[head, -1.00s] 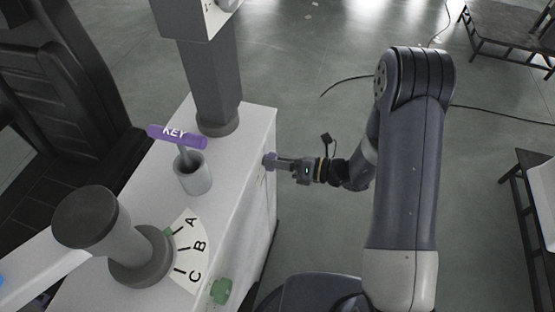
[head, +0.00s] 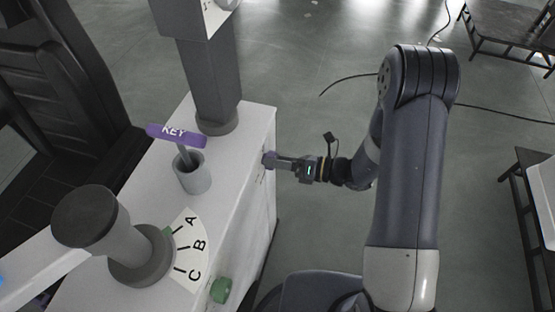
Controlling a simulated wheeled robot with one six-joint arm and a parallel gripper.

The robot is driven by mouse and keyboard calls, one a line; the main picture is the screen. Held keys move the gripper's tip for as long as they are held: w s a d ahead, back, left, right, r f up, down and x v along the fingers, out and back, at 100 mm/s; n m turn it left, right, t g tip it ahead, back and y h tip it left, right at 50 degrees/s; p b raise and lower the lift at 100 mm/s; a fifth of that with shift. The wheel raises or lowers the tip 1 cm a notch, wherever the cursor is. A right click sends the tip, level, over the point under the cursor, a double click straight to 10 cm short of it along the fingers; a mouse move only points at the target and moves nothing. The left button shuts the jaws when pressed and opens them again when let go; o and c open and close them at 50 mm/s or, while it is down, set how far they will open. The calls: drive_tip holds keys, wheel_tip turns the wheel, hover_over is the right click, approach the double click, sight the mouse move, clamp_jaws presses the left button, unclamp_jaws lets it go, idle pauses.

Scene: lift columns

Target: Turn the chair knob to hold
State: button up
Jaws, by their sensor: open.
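A small purple knob (head: 268,160) sticks out of the right side of the white console (head: 262,205). A green knob (head: 221,289) sits on the same side, nearer to me. I cannot read any label that tells which is the chair knob, nor the hold mark. My gripper (head: 279,163) is open and points left at the purple knob, with its fingertips at or around it. The fingers partly hide the knob, and I cannot tell whether they touch it.
A black chair (head: 50,90) stands left. Floor right of the console is mostly clear, with cables.

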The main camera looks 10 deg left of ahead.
drive_tip(key=d+r, duration=0.1)
drive_tip(key=d, duration=0.9)
drive_tip(key=shift+s, duration=0.4)
drive_tip(key=shift+a+r, duration=0.1)
drive_tip(key=a+f, duration=0.1)
drive_tip(key=a, duration=0.9)
drive_tip(key=shift+w+a, duration=0.25)
drive_tip(key=shift+w, duration=0.15)
drive_tip(key=shift+f, duration=0.1)
